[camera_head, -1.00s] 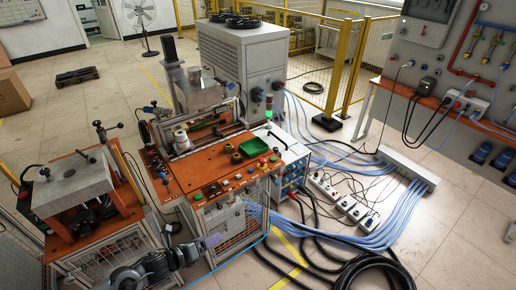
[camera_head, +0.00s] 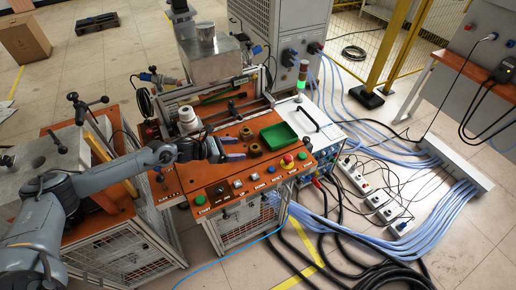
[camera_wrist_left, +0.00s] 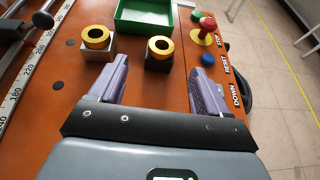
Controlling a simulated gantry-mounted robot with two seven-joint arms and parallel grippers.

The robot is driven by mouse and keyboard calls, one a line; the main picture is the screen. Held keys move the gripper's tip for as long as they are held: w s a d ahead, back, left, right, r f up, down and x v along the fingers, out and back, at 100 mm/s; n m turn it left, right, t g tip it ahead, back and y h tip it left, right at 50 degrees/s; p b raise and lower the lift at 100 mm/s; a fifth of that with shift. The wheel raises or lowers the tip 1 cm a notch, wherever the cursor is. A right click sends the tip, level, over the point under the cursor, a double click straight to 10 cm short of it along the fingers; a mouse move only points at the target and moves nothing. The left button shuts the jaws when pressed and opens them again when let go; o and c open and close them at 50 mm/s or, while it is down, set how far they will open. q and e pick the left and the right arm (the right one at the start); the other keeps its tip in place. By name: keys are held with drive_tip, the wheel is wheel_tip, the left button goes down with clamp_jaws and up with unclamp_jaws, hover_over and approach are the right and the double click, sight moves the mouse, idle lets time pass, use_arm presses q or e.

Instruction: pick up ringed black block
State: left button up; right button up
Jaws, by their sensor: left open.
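The ringed black block (camera_wrist_left: 159,63) stands upright on the orange tabletop in the left wrist view, with a yellow ring (camera_wrist_left: 160,47) on its top. In the head view it is small (camera_head: 255,150), just beyond my left gripper (camera_head: 238,148). My left gripper (camera_wrist_left: 160,76) is open, with its two purple fingers pointing towards the block. The block lies ahead, between the lines of the fingers, and nothing is held. My right gripper is not in view.
A grey block (camera_wrist_left: 98,50) with a similar ring stands left of the black one. A green tray (camera_wrist_left: 130,22) lies beyond both. Buttons, including a red one (camera_head: 289,158), line the front edge. A white cylinder (camera_head: 188,122) stands left of my gripper in the head view.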

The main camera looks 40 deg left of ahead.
sight(250, 149)
use_arm(q)
drive_tip(key=shift+x, duration=4.2)
drive_tip(key=shift+s+d+f, duration=0.1)
drive_tip(key=shift+s+f, duration=0.05)
drive_tip(key=c, duration=1.3)
drive_tip(key=shift+c, duration=0.3)
